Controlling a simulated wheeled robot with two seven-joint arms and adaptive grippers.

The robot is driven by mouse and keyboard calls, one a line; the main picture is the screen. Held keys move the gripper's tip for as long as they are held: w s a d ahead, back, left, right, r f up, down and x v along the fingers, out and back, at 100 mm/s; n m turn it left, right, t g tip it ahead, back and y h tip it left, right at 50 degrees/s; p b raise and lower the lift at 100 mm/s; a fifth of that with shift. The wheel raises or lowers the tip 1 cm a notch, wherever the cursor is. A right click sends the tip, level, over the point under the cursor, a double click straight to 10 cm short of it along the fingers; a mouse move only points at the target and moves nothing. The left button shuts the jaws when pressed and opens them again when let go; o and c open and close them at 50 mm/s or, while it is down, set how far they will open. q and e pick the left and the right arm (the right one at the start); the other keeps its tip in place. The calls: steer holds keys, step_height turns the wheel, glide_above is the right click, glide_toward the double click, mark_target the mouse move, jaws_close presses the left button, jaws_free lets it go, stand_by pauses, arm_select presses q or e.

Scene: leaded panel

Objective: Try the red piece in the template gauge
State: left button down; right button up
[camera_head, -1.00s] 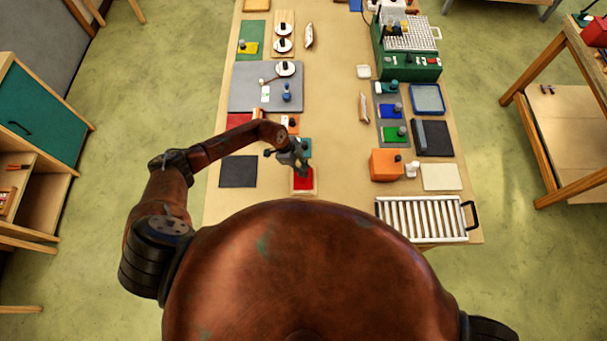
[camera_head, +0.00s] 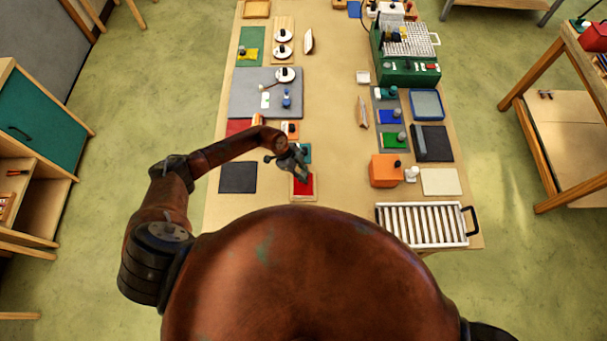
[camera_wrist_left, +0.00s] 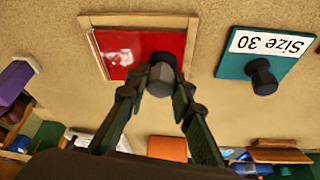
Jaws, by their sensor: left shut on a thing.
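The red piece (camera_wrist_left: 135,52) is a flat red square with a dark knob (camera_wrist_left: 162,74). My left gripper (camera_wrist_left: 160,85) is shut on that knob. The piece lies over the wooden-rimmed template gauge (camera_wrist_left: 190,40), mostly inside its rim and slightly skewed. I cannot tell whether it is fully seated or just above. In the head view the red piece (camera_head: 304,188) shows in the gauge (camera_head: 303,199) at the near end of the table, below my left gripper (camera_head: 301,174). My right gripper is not in view.
A teal piece (camera_wrist_left: 268,55) with a dark knob and a "Size 30" label lies beside the gauge. A dark mat (camera_head: 238,177) is at left; an orange box (camera_head: 385,171) and a white slatted rack (camera_head: 420,224) are at right.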

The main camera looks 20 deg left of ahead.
arm_select(q)
steer(key=shift+f, duration=0.15)
steer(key=c, duration=1.6)
jaws_free()
steer(key=v, duration=1.2)
